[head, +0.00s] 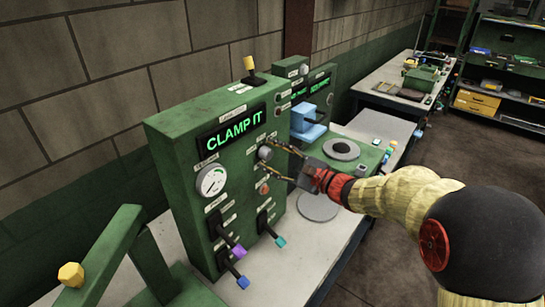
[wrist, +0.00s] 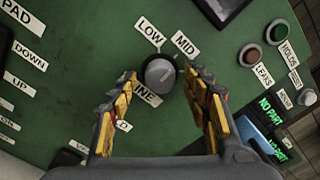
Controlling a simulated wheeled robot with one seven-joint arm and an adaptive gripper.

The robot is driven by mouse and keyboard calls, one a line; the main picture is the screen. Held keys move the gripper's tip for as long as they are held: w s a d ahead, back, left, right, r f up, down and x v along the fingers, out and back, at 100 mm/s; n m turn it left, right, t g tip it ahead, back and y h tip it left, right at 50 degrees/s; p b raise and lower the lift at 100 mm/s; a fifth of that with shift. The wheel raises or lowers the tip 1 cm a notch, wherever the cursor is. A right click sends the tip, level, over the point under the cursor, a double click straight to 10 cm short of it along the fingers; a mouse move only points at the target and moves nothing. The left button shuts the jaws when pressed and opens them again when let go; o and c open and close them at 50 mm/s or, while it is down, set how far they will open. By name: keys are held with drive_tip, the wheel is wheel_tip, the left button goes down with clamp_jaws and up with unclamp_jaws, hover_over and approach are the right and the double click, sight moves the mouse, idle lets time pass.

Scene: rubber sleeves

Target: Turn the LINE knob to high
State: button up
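The LINE knob (wrist: 160,73) is a round grey knob with a dark surround on a green panel. It shows in the middle of the wrist view, with LOW and MID labels above it and the partly covered LINE label (wrist: 141,92) below. No HIGH label is readable, and I cannot tell which way the knob points. My gripper (wrist: 162,82) is open, with its yellow-padded fingers on either side of the knob and a gap to each. In the head view, the gripper (head: 271,161) reaches the knob (head: 264,153) from the right.
The green panel (head: 165,145) has a lit CLAMP IT display, a white gauge (head: 211,181), and coloured levers (head: 237,251) below. A red button (wrist: 249,54) and a green button (wrist: 277,32) sit to the right in the wrist view. A blue fixture (head: 307,121) stands behind.

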drive_tip(key=shift+c, duration=1.2)
drive_tip(key=c, duration=0.8)
drive_tip(key=shift+c, duration=0.3)
drive_tip(key=shift+m, duration=0.3)
drive_tip(key=shift+c, duration=0.2)
drive_tip(key=m+p, duration=0.2)
drive_tip(key=m, duration=0.2)
drive_tip(key=shift+r, duration=0.1)
drive_tip(key=shift+m+p, duration=1.45)
drive_tip(key=shift+m, duration=0.65)
drive_tip(key=shift+o, duration=0.2)
drive_tip(key=shift+c, duration=0.2)
drive_tip(key=o, duration=1.2)
drive_tip(key=shift+c, duration=0.2)
